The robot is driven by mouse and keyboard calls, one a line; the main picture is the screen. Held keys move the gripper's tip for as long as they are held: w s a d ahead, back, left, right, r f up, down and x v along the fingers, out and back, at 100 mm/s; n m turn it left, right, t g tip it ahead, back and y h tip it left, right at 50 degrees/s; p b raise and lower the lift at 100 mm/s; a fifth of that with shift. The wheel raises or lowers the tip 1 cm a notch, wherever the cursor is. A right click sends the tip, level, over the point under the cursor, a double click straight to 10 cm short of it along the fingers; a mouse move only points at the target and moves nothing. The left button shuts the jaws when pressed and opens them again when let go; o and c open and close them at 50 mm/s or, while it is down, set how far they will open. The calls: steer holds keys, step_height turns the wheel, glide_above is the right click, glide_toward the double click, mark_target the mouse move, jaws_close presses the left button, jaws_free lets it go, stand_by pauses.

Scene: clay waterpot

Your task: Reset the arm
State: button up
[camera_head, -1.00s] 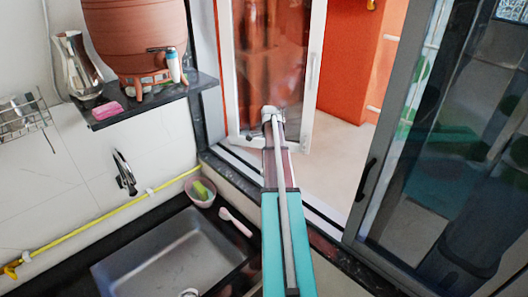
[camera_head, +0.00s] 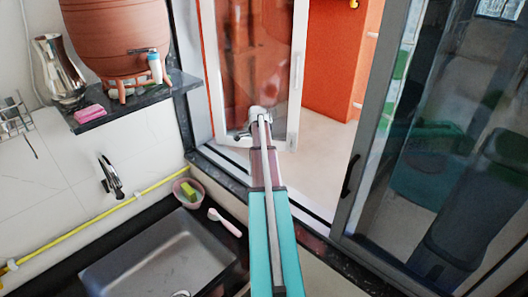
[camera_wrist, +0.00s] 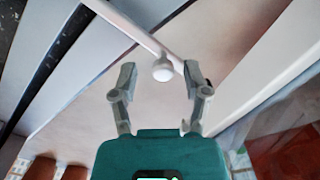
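My arm reaches forward from the bottom of the head view, with its far end in front of the lower part of the white-framed glass door (camera_head: 297,85). In the head view my gripper is small and mostly hidden by the arm. In the wrist view my gripper (camera_wrist: 158,67) has its two grey fingers spread apart. A white rounded knob-like end (camera_wrist: 162,72) shows between the fingertips, near a pale slanting bar; I cannot tell whether it is touched. Nothing is visibly held.
A clay waterpot (camera_head: 118,35) stands on a dark wall shelf (camera_head: 140,98) with a pink sponge and a silver jug. Below are a faucet (camera_head: 110,175), a yellow hose and a sink (camera_head: 155,255). A grey-framed glass door (camera_head: 352,185) stands at right. Pale floor lies between the doors.

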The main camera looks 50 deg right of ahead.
steer(key=shift+w, duration=0.1)
stand_by(0.5)
steer(key=shift+a, duration=0.15)
steer(key=w+a+n, duration=0.1)
steer(key=a+n, duration=0.1)
steer(key=a, duration=0.3)
steer(key=w+a+n, duration=0.2)
steer(key=a, duration=0.3)
steer(key=w+a+n+b, duration=0.1)
steer(key=a+n, duration=0.1)
steer(key=a, duration=0.2)
steer(key=shift+w+a+f, duration=0.35)
steer(key=shift+a+f, duration=0.05)
steer(key=s+a+n, duration=0.2)
steer(key=a+n, duration=0.4)
steer(key=a, duration=0.8)
steer(key=s+a+f+n+b, duration=0.1)
steer(key=a+n, duration=0.6)
steer(key=a, duration=0.7)
steer(key=s+a+f+n+b, duration=0.1)
steer(key=s+a+n, duration=0.3)
steer(key=a, duration=1)
steer(key=n, duration=0.3)
steer(key=shift+f, duration=0.25)
